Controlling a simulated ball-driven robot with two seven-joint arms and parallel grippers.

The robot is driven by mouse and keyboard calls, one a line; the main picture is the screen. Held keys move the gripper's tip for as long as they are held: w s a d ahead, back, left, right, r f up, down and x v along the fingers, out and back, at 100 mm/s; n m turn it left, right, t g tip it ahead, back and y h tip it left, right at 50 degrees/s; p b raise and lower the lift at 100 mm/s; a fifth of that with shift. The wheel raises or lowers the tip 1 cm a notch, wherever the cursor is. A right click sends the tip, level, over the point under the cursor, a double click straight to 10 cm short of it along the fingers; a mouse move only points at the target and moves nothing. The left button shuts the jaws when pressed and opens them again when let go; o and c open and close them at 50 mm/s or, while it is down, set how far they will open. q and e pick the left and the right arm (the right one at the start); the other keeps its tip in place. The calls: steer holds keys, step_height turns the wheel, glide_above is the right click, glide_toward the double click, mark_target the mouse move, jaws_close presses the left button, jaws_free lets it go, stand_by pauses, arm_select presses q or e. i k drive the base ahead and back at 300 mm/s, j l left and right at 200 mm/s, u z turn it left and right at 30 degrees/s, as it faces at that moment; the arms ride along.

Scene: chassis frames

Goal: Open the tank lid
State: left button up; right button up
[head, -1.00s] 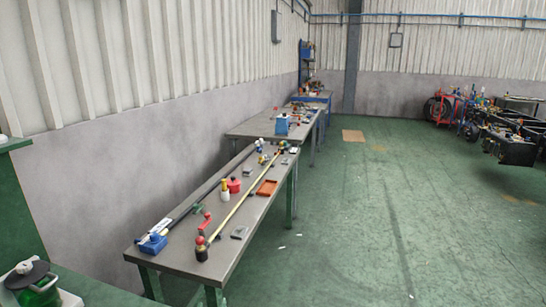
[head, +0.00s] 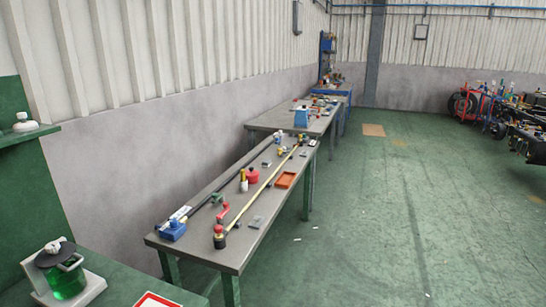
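A small rounded container with green contents (head: 68,284) stands at the lower left of the head view. A dark lid with a pale knob (head: 55,250) sits on its top, and a handle or clamp loops at its right side. I cannot tell for sure that this is the tank, nor whether the lid is fully seated. It rests on a pale grey base (head: 94,287) on a green bench. Neither of my grippers shows in the head view.
The green bench (head: 125,283) carries a red-edged white sign (head: 157,301). A green shelf (head: 30,136) holds a white knobbed object (head: 24,123). A long grey workbench (head: 232,252) with tools and valves runs along the wall.

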mark_target(43, 260)
steer(key=j+u, duration=0.1)
steer(key=u, duration=1.35)
steer(key=k+j, duration=0.05)
